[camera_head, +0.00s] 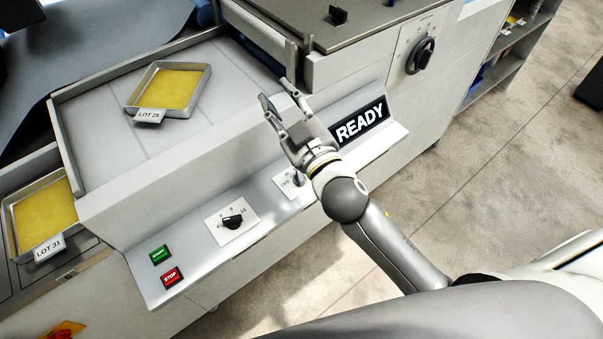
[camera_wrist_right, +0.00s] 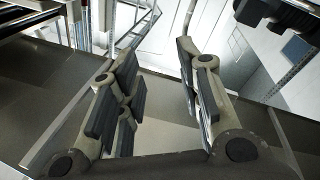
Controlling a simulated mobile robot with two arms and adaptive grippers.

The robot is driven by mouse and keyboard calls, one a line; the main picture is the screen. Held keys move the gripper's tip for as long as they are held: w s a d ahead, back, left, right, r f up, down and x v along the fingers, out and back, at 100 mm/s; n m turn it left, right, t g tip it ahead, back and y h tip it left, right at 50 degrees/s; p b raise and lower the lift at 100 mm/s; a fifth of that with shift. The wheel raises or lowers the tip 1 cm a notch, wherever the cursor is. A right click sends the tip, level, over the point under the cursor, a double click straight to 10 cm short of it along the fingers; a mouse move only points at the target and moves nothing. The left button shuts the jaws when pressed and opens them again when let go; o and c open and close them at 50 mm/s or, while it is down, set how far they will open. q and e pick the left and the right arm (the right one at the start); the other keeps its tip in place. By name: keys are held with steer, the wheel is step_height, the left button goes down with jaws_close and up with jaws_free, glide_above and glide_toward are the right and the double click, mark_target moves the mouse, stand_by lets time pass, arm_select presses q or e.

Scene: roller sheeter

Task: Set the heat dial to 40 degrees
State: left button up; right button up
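My right gripper (camera_head: 277,92) is open and empty, its fingers pointing up and left above the machine's front ledge. It also shows open in the right wrist view (camera_wrist_right: 157,62). A large black dial (camera_head: 420,55) sits on the upright panel right of the gripper, clear of it; its markings are too small to read. A smaller black knob (camera_head: 232,221) with a numbered scale is on the sloped console, lower left of the gripper. Another knob (camera_head: 299,179) is partly hidden beside my right wrist. I cannot tell from the labels which is the heat dial. My left gripper is not in view.
A READY display (camera_head: 361,123) lies just right of my right wrist. Green (camera_head: 159,254) and red STOP (camera_head: 171,276) buttons are on the console. Trays labelled LOT 25 (camera_head: 148,116) and LOT 31 (camera_head: 49,247) are at left. Open floor (camera_head: 490,170) lies right.

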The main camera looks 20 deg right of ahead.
steer(key=s+a+r+n+g+y, duration=0.3)
steer(key=a+r+n+y, duration=0.7)
steer(key=a+n+y, duration=0.3)
steer(key=s+a+f+n+g+y, duration=0.2)
steer(key=s+a+n+g+y, duration=0.3)
steer(key=n+g, duration=0.4)
steer(key=n+g+h, duration=0.6)
steer(key=g+h, duration=0.1)
steer(key=h, duration=1.4)
glide_above(302, 180)
step_height(302, 180, down, 21)
step_height(302, 180, down, 9)
steer(key=p, duration=0.3)
steer(key=shift+r, duration=0.15)
steer(key=shift+f, duration=0.65)
